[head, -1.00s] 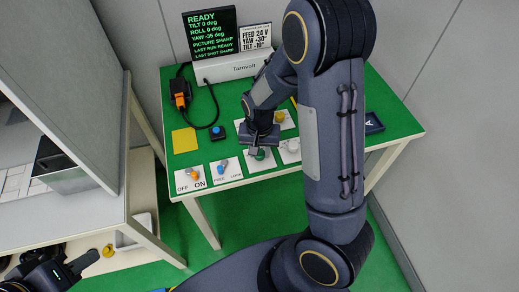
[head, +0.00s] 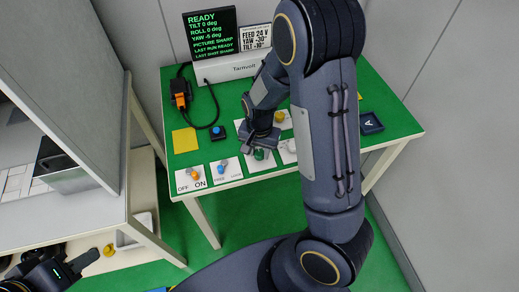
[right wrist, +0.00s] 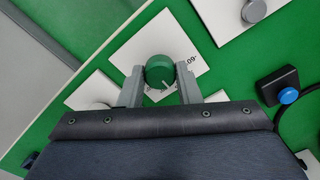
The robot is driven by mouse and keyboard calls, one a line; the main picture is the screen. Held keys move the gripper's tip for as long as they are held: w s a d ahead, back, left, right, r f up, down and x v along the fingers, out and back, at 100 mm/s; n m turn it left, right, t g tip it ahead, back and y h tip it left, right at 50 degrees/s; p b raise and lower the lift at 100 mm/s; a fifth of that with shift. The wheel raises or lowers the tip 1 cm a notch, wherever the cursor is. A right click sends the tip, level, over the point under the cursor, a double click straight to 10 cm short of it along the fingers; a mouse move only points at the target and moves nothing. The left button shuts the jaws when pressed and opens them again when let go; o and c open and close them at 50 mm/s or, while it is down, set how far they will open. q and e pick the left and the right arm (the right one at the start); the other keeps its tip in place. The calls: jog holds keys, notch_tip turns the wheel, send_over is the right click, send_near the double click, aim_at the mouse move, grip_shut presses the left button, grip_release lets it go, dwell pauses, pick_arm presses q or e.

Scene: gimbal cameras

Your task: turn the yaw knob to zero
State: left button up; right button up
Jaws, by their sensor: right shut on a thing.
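The green knob (head: 259,154) stands on a white plate on the green table, and in the right wrist view (right wrist: 160,70) it shows a white pointer line. I take it for the yaw knob, as the yaw reading changes while I hold it. My right gripper (head: 258,145) is shut on it, one finger on each side in the right wrist view (right wrist: 158,87). The black screen (head: 210,32) reads roll 0, tilt 0 and yaw about -6 deg. My left gripper (head: 74,270) is at the lower left, away from the table; its jaw state is unclear.
Close by are an orange switch (head: 195,174), a blue knob (head: 222,166), a yellow knob (head: 279,116) and a blue button (head: 217,131). A sign (head: 256,38) reads feed 24 V, yaw -30, tilt -10. A grey cabinet stands left.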

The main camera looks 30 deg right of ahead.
aim_at(260, 152)
jog(key=o, duration=1)
jog(key=shift+c, duration=0.2)
notch_tip(260, 152, up, 8)
jog(key=shift+f+p, duration=0.25)
jog(key=shift+p, duration=0.1)
jog(key=shift+r, duration=0.2)
